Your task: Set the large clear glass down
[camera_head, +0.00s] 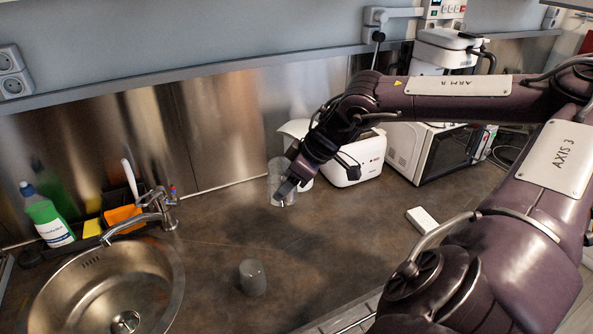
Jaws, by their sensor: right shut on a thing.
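The large clear glass (279,178) is upright near the back of the counter, left of the white toaster. My right gripper (287,186) is shut on it, with its arm reaching in from the right. I cannot tell whether the base of the glass touches the counter (220,232). My left gripper is not in view.
A smaller grey glass (252,278) stands on the counter nearer the front. The sink (60,295) with its tap (150,212) is at the left, with a green bottle (50,222) behind it. The toaster (350,160) and a microwave (432,152) stand at the back right. Counter between sink and arm is mostly free.

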